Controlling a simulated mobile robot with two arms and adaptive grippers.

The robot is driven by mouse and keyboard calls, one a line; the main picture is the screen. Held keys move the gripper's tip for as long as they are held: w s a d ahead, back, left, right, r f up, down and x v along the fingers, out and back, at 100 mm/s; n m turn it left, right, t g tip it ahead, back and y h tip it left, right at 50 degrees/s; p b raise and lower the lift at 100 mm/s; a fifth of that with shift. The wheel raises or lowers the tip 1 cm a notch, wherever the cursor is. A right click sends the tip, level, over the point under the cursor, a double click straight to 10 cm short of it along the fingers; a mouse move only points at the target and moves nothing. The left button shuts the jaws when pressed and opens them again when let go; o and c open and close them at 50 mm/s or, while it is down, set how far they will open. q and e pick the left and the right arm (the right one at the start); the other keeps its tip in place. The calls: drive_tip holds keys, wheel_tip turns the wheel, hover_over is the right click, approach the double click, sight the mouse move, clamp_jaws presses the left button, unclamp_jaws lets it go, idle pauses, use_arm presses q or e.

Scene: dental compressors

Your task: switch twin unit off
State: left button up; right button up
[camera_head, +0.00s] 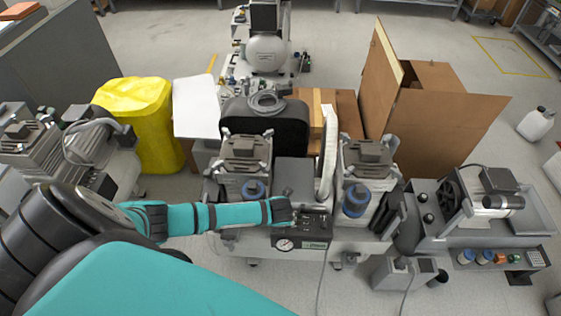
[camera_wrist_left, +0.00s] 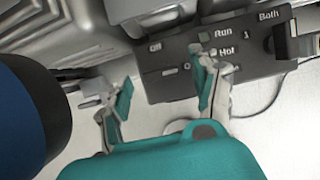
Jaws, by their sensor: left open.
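The twin unit stands in the middle of the head view, with a left pump head (camera_head: 245,160) and a right pump head (camera_head: 368,165). Its dark control panel (camera_head: 318,226) is low between them, with a round gauge (camera_head: 285,244) below. My left gripper (camera_head: 293,217) is at the panel's left side. The right finger overlaps the panel near Hot; contact cannot be told. My right gripper is not in view.
Another compressor (camera_head: 490,205) stands at the right, and one more (camera_head: 90,150) at the left. A yellow covered bin (camera_head: 150,115) and open cardboard boxes (camera_head: 430,115) stand behind. In the left wrist view a dark blue cylinder (camera_wrist_left: 25,115) is close at the left.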

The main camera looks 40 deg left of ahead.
use_arm(q)
drive_tip(key=shift+w+a+f, duration=0.1)
drive_tip(key=shift+w+f, duration=0.05)
drive_tip(key=shift+f, duration=0.35)
drive_tip(key=c, duration=1.2)
drive_tip(key=shift+o, duration=0.2)
